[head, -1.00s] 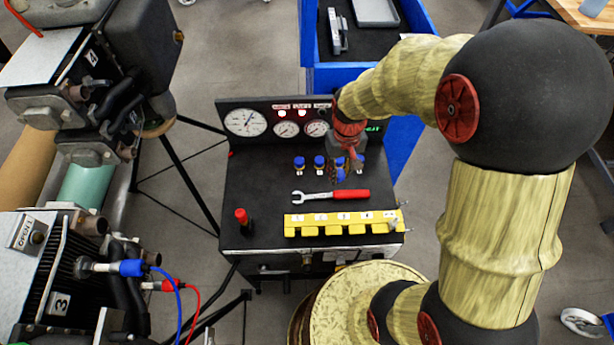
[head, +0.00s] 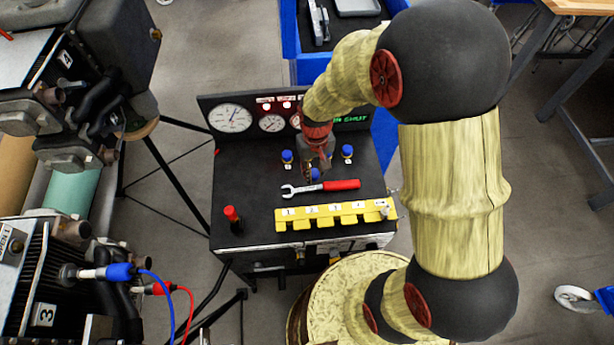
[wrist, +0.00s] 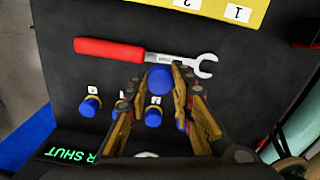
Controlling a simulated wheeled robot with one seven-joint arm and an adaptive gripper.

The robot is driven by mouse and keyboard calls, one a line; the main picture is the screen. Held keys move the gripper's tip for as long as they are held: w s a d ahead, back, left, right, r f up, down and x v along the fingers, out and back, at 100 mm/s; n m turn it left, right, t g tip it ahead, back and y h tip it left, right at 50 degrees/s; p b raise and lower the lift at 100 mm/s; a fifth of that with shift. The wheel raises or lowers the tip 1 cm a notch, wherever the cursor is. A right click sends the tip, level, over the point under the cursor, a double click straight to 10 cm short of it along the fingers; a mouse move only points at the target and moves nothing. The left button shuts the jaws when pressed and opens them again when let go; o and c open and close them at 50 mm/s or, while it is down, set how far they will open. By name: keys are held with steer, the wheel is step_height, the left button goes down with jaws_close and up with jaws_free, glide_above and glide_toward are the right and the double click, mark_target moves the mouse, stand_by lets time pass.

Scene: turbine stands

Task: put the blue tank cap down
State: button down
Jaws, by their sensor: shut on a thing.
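My gripper (head: 313,174) is shut on a blue tank cap (head: 315,174), in front of the row of blue-topped fittings and behind the wrench. In the wrist view the held cap (wrist: 159,78) sits between the two fingertips (wrist: 158,90). Whether it touches the black bench top (head: 250,185) cannot be told. Other blue caps stand on yellowish fittings: one at left (head: 287,155) and one at right (head: 347,151) in the head view. The wrist view also shows a cap close beside my fingers (wrist: 153,116). My arm hides part of the row in the head view.
A red-handled wrench (head: 340,185) lies just in front of my gripper. A yellow numbered rack (head: 300,225) runs along the front edge. A red-topped knob (head: 231,213) stands at left. A gauge panel (head: 250,104) rises behind. Bare bench top lies left of the wrench.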

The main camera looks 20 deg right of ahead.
steer(key=w+f, duration=0.1)
steer(key=f, duration=0.1)
steer(key=w+a+f+b, duration=0.1)
steer(key=w+f, duration=0.1)
steer(key=shift+a, duration=0.1)
steer(key=shift+w+f+b, duration=0.1)
steer(key=shift+f+b, duration=0.4)
steer(key=shift+f, duration=1.05)
steer(key=shift+f, duration=0.1)
steer(key=c, duration=1.5)
jaws_free()
steer(key=shift+c, duration=0.2)
